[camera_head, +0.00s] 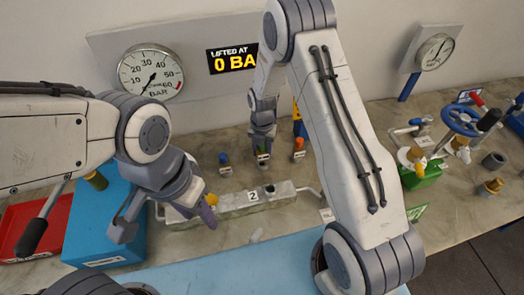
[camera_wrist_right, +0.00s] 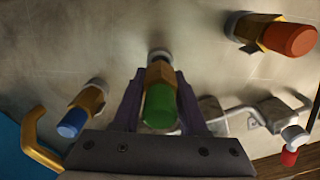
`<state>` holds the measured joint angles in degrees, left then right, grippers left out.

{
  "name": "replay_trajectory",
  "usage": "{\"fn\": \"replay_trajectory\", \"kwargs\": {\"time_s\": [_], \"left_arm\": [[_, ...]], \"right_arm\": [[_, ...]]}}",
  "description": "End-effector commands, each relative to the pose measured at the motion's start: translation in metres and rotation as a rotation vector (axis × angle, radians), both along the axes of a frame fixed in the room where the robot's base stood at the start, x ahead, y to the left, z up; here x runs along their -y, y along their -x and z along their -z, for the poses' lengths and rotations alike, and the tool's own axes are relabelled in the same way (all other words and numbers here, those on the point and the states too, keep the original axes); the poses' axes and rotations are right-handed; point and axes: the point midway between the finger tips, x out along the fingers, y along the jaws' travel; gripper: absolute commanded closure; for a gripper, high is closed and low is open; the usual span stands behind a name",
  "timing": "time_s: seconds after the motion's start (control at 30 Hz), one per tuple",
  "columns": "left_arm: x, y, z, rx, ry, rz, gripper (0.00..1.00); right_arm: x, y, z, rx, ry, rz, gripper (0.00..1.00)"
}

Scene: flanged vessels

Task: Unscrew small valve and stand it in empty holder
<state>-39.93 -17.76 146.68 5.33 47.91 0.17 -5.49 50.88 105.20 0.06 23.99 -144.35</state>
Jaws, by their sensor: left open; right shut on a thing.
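A small valve with a green cap and brass body (camera_wrist_right: 159,100) is between the fingers of my right gripper (camera_wrist_right: 157,88) in the right wrist view. My right gripper (camera_head: 262,143) is shut on it, pointing down behind the grey manifold block in the head view. The valve's lower end is at a grey round holder (camera_wrist_right: 158,54); I cannot tell whether it is seated. The manifold block (camera_head: 228,206), labelled 2, has a dark open port (camera_head: 270,189) on top. My left gripper (camera_head: 166,222) is open and empty, in front of the block's left end.
A blue-capped valve (camera_head: 224,163) and an orange-capped valve (camera_head: 299,149) stand either side of the right gripper. A blue box (camera_head: 100,235) and red tray (camera_head: 22,225) are at left. A blue handwheel (camera_head: 461,120) and other fittings are at right. Gauges hang behind.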

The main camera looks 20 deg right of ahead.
Motion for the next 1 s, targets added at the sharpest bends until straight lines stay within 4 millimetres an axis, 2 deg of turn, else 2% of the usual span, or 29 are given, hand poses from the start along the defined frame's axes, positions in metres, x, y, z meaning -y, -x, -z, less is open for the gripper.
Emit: {"fn": "replay_trajectory", "kwargs": {"time_s": [0.53, 1.0], "left_arm": [[0.000, 0.000, 0.001, 0.000, 0.000, 0.000, 0.50], [0.000, 0.000, 0.011, 0.000, 0.000, 0.000, 0.50]], "right_arm": [[0.000, -0.001, 0.000, 0.001, 0.000, 0.000, 1.00], [0.000, -0.001, 0.014, 0.001, 0.000, 0.000, 1.00]]}}
